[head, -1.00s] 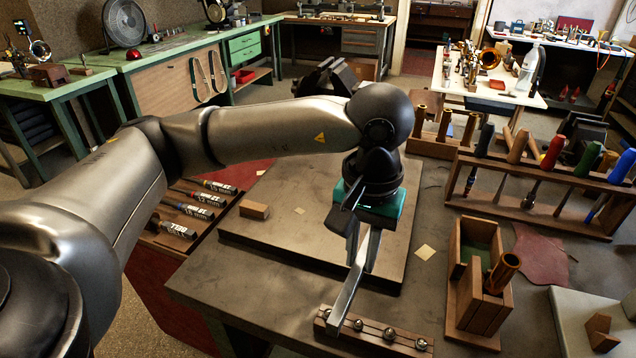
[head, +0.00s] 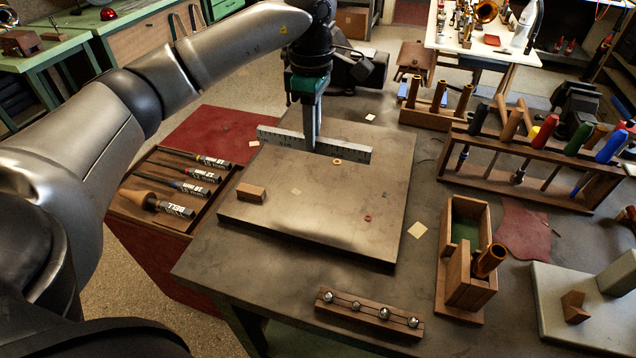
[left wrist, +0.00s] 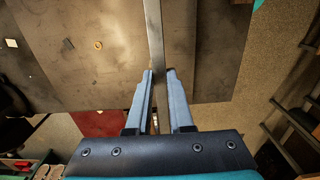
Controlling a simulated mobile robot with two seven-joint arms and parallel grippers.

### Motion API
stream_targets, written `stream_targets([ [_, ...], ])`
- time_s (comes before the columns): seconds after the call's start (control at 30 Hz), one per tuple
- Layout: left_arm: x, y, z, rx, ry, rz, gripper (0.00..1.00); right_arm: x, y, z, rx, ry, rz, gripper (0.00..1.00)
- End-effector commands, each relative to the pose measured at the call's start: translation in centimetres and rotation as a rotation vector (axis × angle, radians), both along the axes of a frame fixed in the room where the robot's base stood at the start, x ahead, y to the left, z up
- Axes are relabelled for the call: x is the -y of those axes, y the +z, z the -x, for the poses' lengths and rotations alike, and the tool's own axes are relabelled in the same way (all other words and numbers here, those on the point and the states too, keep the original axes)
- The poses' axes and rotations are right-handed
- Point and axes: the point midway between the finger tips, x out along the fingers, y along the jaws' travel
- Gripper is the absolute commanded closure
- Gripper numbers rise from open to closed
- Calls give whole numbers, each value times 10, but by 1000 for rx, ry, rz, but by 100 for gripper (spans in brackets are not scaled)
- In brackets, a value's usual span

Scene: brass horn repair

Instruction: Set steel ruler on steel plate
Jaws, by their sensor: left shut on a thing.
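The steel ruler (head: 345,151) is held on edge, its marked face toward the head camera, running left to right near the far edge of the steel plate (head: 310,215). My left gripper (head: 311,143) points down and is shut on the ruler near its middle. In the left wrist view the ruler (left wrist: 154,30) shows as a narrow strip between the fingers (left wrist: 159,80), with the plate (left wrist: 90,75) below. I cannot tell whether the ruler's lower edge touches the plate. My right gripper is not in view.
On the plate lie a wooden block (head: 251,192), a brass-coloured ring (head: 337,161) and a small red ring (head: 368,218). A wooden strip with steel balls (head: 369,313) lies in front. A wooden box (head: 467,265) and tool rack (head: 540,165) stand right. The plate's middle is mostly clear.

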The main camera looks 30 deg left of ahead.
Motion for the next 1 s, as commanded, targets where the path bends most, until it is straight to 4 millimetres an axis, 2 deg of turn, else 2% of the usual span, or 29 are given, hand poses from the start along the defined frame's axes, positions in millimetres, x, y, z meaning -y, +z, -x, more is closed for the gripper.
stream_targets([
  [0.03,0,-15,1,-4,0,0,100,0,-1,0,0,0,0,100],
  [0.2,0,-58,1,-2,0,0,100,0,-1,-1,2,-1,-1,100],
  [0.4,1,-99,0,0,-2,2,100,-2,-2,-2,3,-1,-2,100],
  [0.67,0,-117,-1,5,-3,2,100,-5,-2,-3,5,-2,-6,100],
  [0.9,1,-150,0,1,-2,3,100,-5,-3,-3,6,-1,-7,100],
  [1.0,0,-157,-1,4,-3,1,100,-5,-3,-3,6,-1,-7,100],
])
